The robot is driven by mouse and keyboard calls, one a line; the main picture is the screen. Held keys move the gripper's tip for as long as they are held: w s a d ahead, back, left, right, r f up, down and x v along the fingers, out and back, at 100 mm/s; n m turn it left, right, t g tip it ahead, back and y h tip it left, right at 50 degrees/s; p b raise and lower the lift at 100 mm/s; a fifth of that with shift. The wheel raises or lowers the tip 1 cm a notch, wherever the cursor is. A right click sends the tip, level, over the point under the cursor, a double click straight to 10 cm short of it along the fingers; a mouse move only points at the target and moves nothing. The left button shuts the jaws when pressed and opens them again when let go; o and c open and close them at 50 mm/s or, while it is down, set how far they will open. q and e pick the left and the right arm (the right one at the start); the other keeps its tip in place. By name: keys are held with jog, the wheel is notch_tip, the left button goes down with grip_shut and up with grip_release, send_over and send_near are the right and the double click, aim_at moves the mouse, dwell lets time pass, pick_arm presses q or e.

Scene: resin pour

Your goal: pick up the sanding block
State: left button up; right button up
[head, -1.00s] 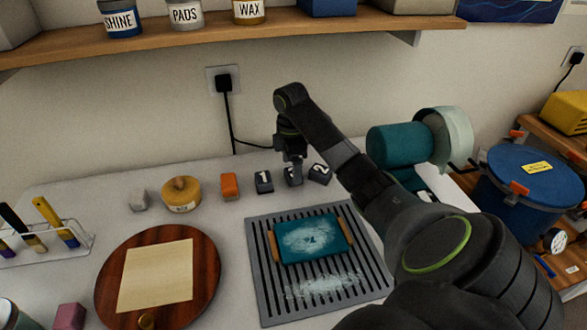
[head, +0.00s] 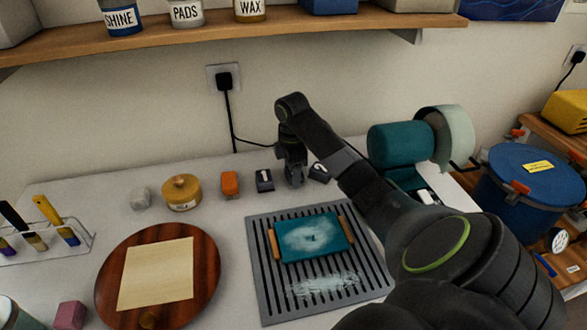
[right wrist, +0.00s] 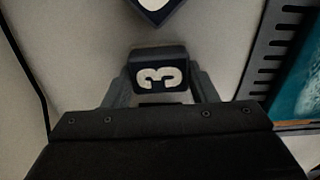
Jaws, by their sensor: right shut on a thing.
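Small dark numbered blocks stand at the back of the white table. The dark block with a white 3 (right wrist: 160,76) sits between the fingers of my right gripper (right wrist: 160,85), which is shut on it. In the head view my right gripper (head: 295,178) reaches down to the table and mostly hides this block. The block marked 1 (head: 264,181) is just left of the gripper and the block marked 2 (head: 319,173) just right. I cannot tell whether the held block touches the table. My left gripper is not in view.
A slotted grey rack (head: 263,287) holding a teal tray (head: 312,238) lies in front. An orange block (head: 230,184), a yellow round tin (head: 181,192) and a grey lump (head: 139,199) stand left. A teal cylinder machine (head: 400,146) stands right. A shelf (head: 290,38) runs above.

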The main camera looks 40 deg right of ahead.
jog(key=shift+r, duration=0.1)
jog(key=shift+r, duration=0.2)
notch_tip(320, 180, up, 2)
jog(key=shift+r, duration=0.1)
notch_tip(320, 180, up, 7)
jog(key=p, duration=0.7)
jog(key=shift+r, duration=0.1)
